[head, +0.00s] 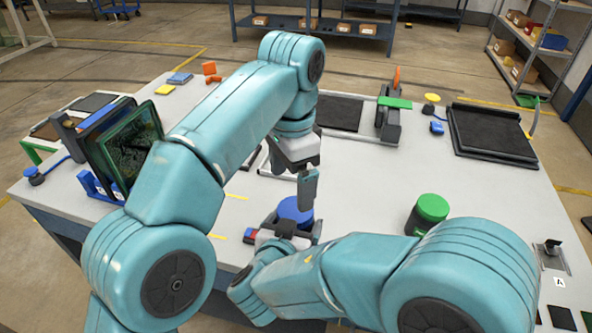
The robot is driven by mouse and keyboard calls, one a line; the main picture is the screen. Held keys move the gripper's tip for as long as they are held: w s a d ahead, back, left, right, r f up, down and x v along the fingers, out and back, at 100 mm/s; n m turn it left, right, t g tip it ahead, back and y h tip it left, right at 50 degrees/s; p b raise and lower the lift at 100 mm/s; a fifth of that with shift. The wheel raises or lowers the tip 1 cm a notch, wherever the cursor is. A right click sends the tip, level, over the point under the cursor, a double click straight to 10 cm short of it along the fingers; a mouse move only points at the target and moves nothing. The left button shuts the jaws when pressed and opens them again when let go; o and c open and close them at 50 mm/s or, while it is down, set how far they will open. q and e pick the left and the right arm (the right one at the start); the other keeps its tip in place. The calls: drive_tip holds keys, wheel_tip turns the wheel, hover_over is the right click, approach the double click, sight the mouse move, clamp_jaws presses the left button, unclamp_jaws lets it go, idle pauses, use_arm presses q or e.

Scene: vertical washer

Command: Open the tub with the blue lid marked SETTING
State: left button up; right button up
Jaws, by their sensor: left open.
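A tub with a blue lid (295,209) stands near the front middle of the table; no marking on it is readable from here. My left gripper (308,186) points down just above the lid, slightly to its right in the picture, with no tub between its fingers. It is open. My right arm reaches in from the lower right, and its end lies low in front of the blue-lidded tub, beside dark, grey and red parts. I cannot make out the right fingers or whether they touch the tub. The tub's body is mostly hidden.
A dark tub with a green lid (432,207) stands to the right. Framed panels (130,145) lean in a blue rack at the left. A black tray (491,135) lies at the right back. The table between the green-lidded tub and the black tray is clear.

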sight(308, 229)
use_arm(q)
drive_tip(key=n, duration=0.3)
drive_tip(key=shift+r+n, duration=0.3)
drive_tip(key=shift+r, duration=0.05)
drive_tip(key=shift+w+d+r+n, duration=0.1)
drive_tip(key=shift+r+n, duration=0.1)
drive_tip(key=shift+n, duration=0.4)
drive_tip(key=shift+w+d, duration=0.1)
drive_tip(key=shift+d, duration=0.05)
drive_tip(key=shift+d+f, duration=0.15)
drive_tip(key=shift+f, duration=0.45)
wheel_tip(308, 229, down, 7)
drive_tip(key=shift+r, duration=0.1)
drive_tip(key=c, duration=1.1)
